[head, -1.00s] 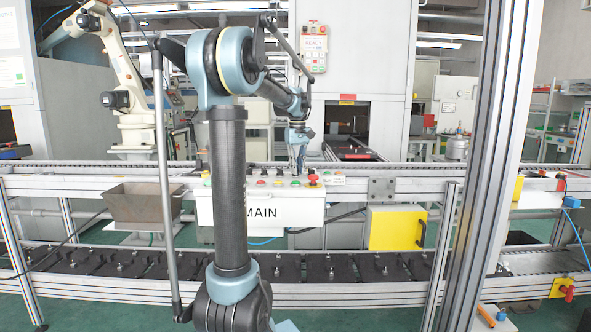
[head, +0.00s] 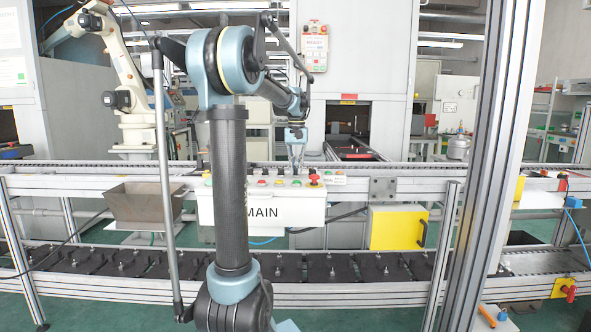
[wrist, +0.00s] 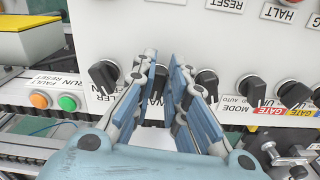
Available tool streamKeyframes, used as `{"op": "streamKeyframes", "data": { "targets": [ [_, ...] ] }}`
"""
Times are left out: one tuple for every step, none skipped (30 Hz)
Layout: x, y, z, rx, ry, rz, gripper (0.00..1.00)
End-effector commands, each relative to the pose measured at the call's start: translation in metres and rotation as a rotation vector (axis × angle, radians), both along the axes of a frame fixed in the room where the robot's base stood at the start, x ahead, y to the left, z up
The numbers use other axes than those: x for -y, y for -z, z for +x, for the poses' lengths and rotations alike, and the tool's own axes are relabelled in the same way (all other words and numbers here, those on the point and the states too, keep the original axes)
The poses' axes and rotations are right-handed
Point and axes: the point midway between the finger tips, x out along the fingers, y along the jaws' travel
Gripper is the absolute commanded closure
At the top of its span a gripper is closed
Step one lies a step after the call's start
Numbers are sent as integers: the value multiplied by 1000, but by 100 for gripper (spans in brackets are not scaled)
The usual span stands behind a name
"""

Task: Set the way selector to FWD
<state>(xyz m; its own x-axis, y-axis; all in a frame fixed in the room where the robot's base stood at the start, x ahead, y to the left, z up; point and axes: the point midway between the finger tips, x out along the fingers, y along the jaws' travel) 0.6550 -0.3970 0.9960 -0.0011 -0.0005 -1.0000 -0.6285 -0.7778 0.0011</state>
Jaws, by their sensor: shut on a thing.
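In the wrist view my gripper (wrist: 166,85) has its two blue fingers on either side of a black selector knob (wrist: 158,82), shut on it. The label below it is mostly covered by the fingers, with only a few letters showing, in keeping with the way selector. The knob's pointer and its position marks are hidden, so I cannot tell its setting. In the head view my gripper (head: 296,158) points down at the top of the white MAIN control box (head: 312,212); the knob is too small to make out there.
Neighbouring black knobs stand close by: the roller knob (wrist: 104,75) on the left, another knob (wrist: 206,84) on the right, then the mode knob (wrist: 251,88). Orange (wrist: 39,100) and green (wrist: 68,103) buttons lie further left. A red mushroom button (head: 314,178) stands at the box's right end.

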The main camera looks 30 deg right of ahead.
Motion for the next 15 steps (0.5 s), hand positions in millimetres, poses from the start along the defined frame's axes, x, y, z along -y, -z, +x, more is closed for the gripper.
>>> {"op": "streamKeyframes", "data": {
  "targets": [
    [-2, 0, 1, 0, 33, 2, 100],
    [-2, 0, 1, 1, 53, 2, 100],
    [-2, 0, 1, 0, 80, 3, 100],
    [-3, 0, 1, 0, 99, 3, 100],
    [-3, 0, 2, 0, 117, 3, 100],
    [-3, 0, 2, 0, 139, 3, 100],
    [-3, 0, 2, 0, 154, 3, 100],
    [-4, 0, 2, 0, 168, 3, 100],
    [-4, 0, 2, 0, 186, 3, 100],
    [-4, 0, 3, 0, 197, 3, 100],
    [-4, 0, 3, 0, 208, 3, 100],
    [-4, 0, 3, 0, 220, 3, 100],
    [-5, 0, 3, 0, 228, 3, 100],
    [-5, 0, 3, 0, 236, 3, 100],
    [-5, 0, 3, 0, 243, 3, 100]
  ]
}}
